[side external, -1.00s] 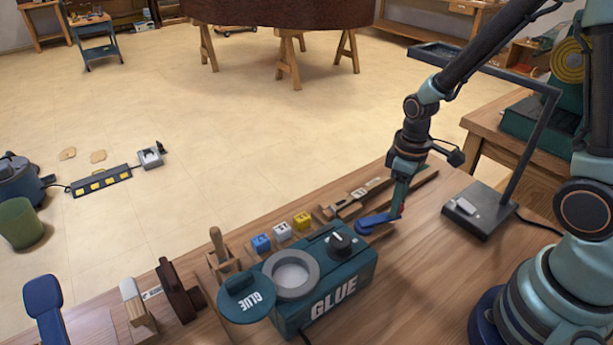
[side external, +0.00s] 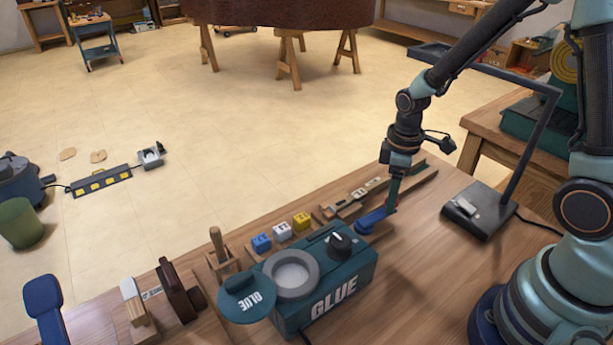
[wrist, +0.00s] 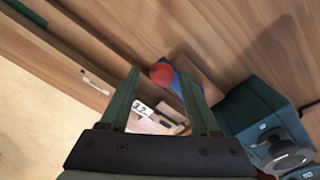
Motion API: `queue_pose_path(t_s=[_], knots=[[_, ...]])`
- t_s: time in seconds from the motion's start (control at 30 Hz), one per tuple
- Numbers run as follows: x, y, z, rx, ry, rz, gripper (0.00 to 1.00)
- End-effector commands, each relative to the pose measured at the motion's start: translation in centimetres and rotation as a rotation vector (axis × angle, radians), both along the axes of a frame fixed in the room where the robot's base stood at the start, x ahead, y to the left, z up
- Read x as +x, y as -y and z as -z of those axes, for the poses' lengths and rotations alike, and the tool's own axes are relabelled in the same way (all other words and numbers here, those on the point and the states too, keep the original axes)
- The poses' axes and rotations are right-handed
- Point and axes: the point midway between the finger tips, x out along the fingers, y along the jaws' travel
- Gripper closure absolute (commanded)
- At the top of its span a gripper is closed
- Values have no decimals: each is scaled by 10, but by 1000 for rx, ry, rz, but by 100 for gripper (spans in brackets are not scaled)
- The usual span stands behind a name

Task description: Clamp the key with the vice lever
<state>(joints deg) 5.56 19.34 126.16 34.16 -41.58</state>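The blue vice lever (side external: 373,222) lies low on the bench, just right of the green glue pot. Its red knob (wrist: 161,73) shows in the wrist view, and the blue part (wrist: 180,82) runs behind my right finger. My gripper (side external: 391,207) points down at the lever's right end; in the side view it hides the knob. In the wrist view my gripper (wrist: 160,74) has its two green fingers apart, with the knob near their tips. A pale key with a white number label (wrist: 144,108) shows between the fingers, farther down the picture. I cannot tell whether either finger touches the lever.
The glue pot (side external: 325,285) with its black dial stands close left of the lever. Blue, white and yellow blocks (side external: 282,231) sit behind it. A wooden rail (wrist: 75,75) runs past the gripper.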

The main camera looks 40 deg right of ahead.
Motion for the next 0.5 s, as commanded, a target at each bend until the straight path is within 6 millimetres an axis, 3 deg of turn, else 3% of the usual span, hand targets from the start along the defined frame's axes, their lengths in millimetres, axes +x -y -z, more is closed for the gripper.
queue_pose_path(t_s=[0.33, 0.5], knots=[[-1, 0, 0, 1, -4, 2, 33], [-1, 0, -15, 0, 0, 2, 33]])
